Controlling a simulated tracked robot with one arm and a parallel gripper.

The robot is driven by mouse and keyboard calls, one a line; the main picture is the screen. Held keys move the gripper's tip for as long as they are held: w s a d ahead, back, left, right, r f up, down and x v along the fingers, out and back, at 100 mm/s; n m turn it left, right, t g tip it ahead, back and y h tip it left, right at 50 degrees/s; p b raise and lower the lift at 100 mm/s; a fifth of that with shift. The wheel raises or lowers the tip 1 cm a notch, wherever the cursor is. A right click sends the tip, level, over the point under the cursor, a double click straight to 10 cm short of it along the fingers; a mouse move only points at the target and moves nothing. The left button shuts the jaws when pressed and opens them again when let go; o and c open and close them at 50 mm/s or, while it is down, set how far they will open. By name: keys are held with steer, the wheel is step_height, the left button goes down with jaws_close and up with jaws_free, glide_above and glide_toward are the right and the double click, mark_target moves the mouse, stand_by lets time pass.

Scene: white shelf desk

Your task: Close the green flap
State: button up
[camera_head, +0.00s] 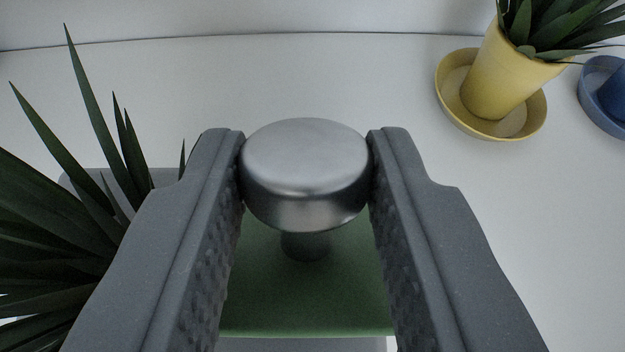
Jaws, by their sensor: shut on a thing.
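The green flap (305,295) shows below and between the fingers of my gripper (306,170). A round silver metal knob (304,165) stands on the flap on a short, darker stem. My gripper is shut on the knob, with one finger against its left side and one against its right. The fingers hide the flap's left and right sides, and the knob hides part of its far side. I cannot tell the flap's angle from this view.
Long dark green plant leaves (60,240) spread at the left, close to the left finger. A yellow pot (505,75) with a plant stands in a yellow saucer (450,95) at the upper right. A blue saucer (595,100) is at the right edge. The white surface (300,75) behind the knob is clear.

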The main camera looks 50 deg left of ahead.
mark_target(306, 324)
steer(key=y+b, duration=0.1)
steer(key=f+t+y+b, duration=0.1)
steer(key=shift+s+d+f+b, duration=0.2)
steer(key=shift+s+d+b, duration=0.15)
steer(key=shift+s+d+f+t+y, duration=0.15)
steer(key=shift+d+f+t+y, duration=0.1)
steer(key=shift+t+y, duration=0.4)
steer(key=shift+s+d+f+t+y, duration=0.1)
steer(key=shift+d+f+t+y, duration=0.15)
steer(key=shift+t+y, duration=0.35)
steer(key=shift+y, duration=0.25)
steer(key=o, duration=1)
steer(key=shift+s+d, duration=0.4)
steer(key=shift+d, duration=0.15)
steer(key=p+v, duration=0.1)
steer(key=v, duration=1.1)
steer(key=shift+d+p, duration=0.2)
steer(key=shift+p, duration=0.15)
